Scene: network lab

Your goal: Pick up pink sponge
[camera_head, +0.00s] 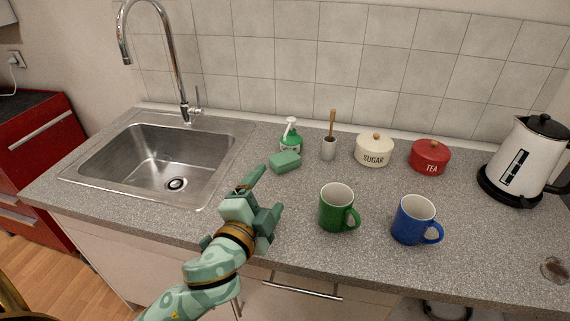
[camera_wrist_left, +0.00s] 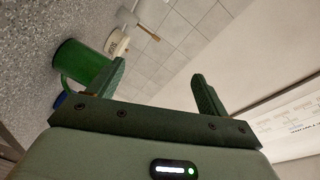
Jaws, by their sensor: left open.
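A green sponge (camera_head: 285,162) lies flat on the grey counter, right of the sink and in front of the soap dispenser. I see no pink sponge in either view. My left gripper (camera_head: 262,195) is open above the counter's front part, in front of the sponge and a little left of it in the head view. Nothing shows between its fingers in the left wrist view (camera_wrist_left: 157,70). The sponge cannot be made out in that wrist view. My right gripper is not in view.
A green mug (camera_head: 337,210) and a blue mug (camera_head: 413,222) stand right of my gripper. Behind are a green soap dispenser (camera_head: 290,142), brush holder (camera_head: 328,150), sugar pot (camera_head: 374,153) and tea pot (camera_head: 430,158). A steel sink (camera_head: 216,160) is left; a kettle (camera_head: 520,155) right.

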